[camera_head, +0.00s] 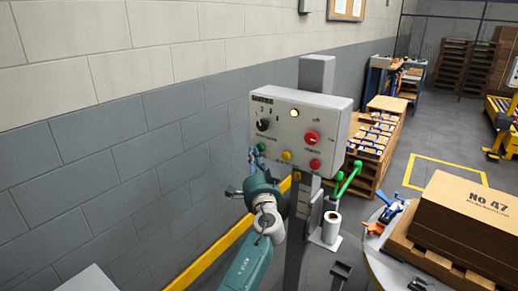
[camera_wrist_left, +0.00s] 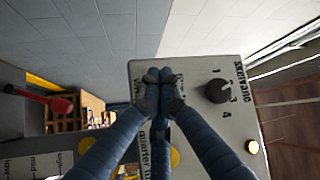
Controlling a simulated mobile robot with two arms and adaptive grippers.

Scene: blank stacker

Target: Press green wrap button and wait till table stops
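The grey control panel (camera_head: 335,115) stands on a post. Its green button (camera_head: 262,147) is at the lower left, below a black knob (camera_head: 263,124). My left gripper (camera_head: 256,159) is just below and in front of the green button. In the left wrist view its fingers (camera_wrist_left: 158,88) are together with nothing between them, over the panel face, left of the knob (camera_wrist_left: 217,91). They hide the green button there, so I cannot tell whether they touch it. The round table (camera_head: 378,259) carries a pallet with a cardboard stack (camera_head: 468,205). My right gripper is not in view.
The panel also has a lit lamp (camera_head: 294,113), a large red button (camera_head: 311,137), a yellow button (camera_head: 286,155) and a smaller red button (camera_head: 315,164). Green handles (camera_head: 348,178) and a white roll (camera_head: 331,227) are right of the post. A block wall (camera_head: 110,170) runs along the left.

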